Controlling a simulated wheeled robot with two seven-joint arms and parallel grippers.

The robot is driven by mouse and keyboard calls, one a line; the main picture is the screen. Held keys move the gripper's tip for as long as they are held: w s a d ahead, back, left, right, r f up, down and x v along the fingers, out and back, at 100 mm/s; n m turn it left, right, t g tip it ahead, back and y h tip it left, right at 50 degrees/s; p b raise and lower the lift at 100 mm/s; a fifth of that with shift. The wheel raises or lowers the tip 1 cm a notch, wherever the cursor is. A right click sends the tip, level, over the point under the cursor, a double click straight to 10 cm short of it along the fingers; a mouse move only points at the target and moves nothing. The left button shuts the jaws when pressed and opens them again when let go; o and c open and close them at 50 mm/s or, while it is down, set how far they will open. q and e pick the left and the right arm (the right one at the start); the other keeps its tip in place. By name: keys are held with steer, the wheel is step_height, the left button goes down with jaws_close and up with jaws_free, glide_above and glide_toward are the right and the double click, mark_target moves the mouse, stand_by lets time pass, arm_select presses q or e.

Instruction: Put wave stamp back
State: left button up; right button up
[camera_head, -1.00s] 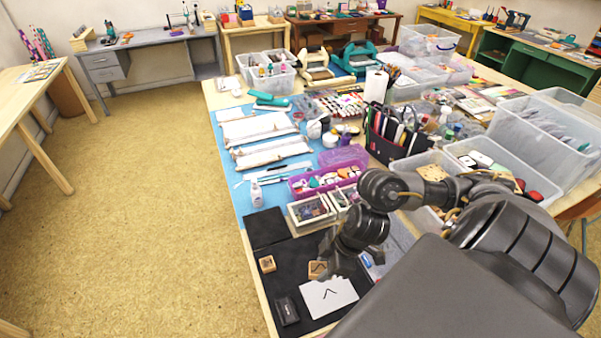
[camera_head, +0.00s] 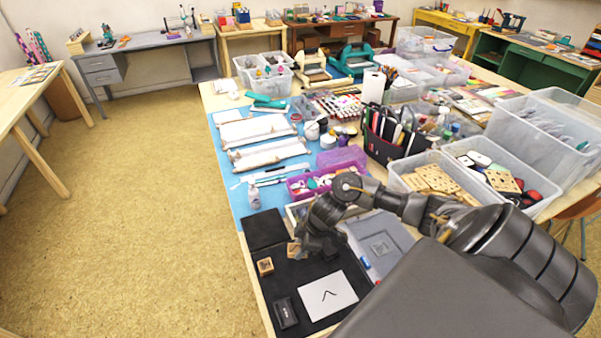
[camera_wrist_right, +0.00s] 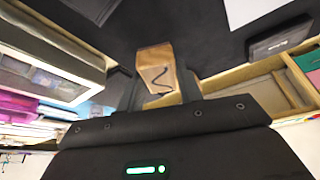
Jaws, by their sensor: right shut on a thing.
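The wave stamp (camera_head: 292,250) is a small wooden block, held between the fingers of my right gripper (camera_head: 300,249). In the right wrist view the stamp (camera_wrist_right: 158,72) shows a dark wavy line on its light wooden face, and the fingers close on its sides. It appears over the black mat (camera_head: 258,228); I cannot tell whether it touches it. A second small wooden stamp (camera_head: 265,266) stands on the mat to the left of the gripper. My left gripper is not in view.
A white card (camera_head: 328,296) with a dark caret-shaped mark lies on the mat, with a black inkpad case (camera_head: 285,313) to its left. A grey lidded box (camera_head: 380,245) sits right of the gripper. A small bottle (camera_head: 254,195) stands behind the mat. Bare mat lies around the second stamp.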

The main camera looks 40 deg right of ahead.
step_height(320, 180, down, 3)
steer(key=shift+s+r, duration=0.1)
steer(key=shift+r, duration=0.05)
steer(key=o, duration=0.8)
steer(key=shift+o, duration=0.2)
